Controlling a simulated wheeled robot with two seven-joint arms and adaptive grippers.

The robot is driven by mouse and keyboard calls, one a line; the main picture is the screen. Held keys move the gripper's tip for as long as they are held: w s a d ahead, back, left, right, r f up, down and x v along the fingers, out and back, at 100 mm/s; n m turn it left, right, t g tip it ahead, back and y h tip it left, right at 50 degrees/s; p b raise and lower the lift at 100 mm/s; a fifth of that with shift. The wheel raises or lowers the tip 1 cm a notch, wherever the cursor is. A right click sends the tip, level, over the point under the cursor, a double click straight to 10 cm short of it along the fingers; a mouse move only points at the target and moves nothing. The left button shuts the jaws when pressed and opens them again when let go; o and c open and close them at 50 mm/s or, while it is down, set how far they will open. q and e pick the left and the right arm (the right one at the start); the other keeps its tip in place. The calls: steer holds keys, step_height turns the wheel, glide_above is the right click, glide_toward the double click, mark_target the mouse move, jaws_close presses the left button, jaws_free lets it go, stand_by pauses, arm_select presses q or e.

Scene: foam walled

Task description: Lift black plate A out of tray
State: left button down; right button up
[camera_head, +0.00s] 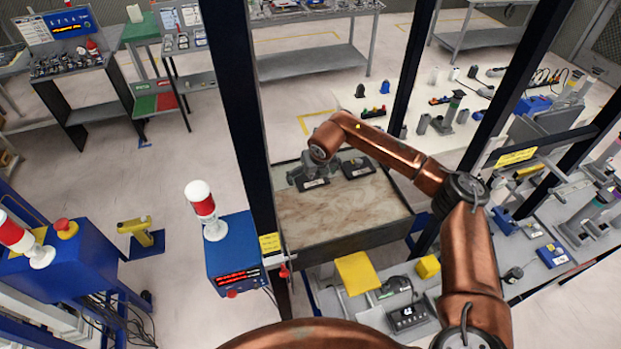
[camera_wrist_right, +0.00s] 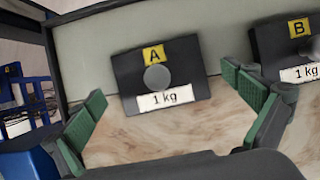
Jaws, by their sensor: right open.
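Black plate A (camera_wrist_right: 130,82) is a dark slab with a yellow "A" label, a white "1 kg" label and a round grey knob. It stands in the tray (camera_wrist_right: 75,40), near its grey wall, above a marbled tan floor. My right gripper (camera_wrist_right: 167,100) is open, its green-padded fingers to either side of plate A, with a gap visible at both sides. Nothing is held. In the head view, the right gripper (camera_head: 307,174) is over plate A (camera_head: 314,184) at the back left of the tray (camera_head: 345,238). My left gripper is not in view.
A second black plate, B (camera_wrist_right: 270,45), lies close to the right of plate A, and the right finger is near it. A dark post (camera_head: 240,120) rises at the tray's left. The front of the tray floor is clear.

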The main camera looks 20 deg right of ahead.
steer(key=c, duration=2.1)
steer(key=shift+w+r, duration=0.1)
steer(key=shift+r, duration=0.1)
steer(key=shift+c, duration=0.4)
steer(key=shift+r, duration=0.1)
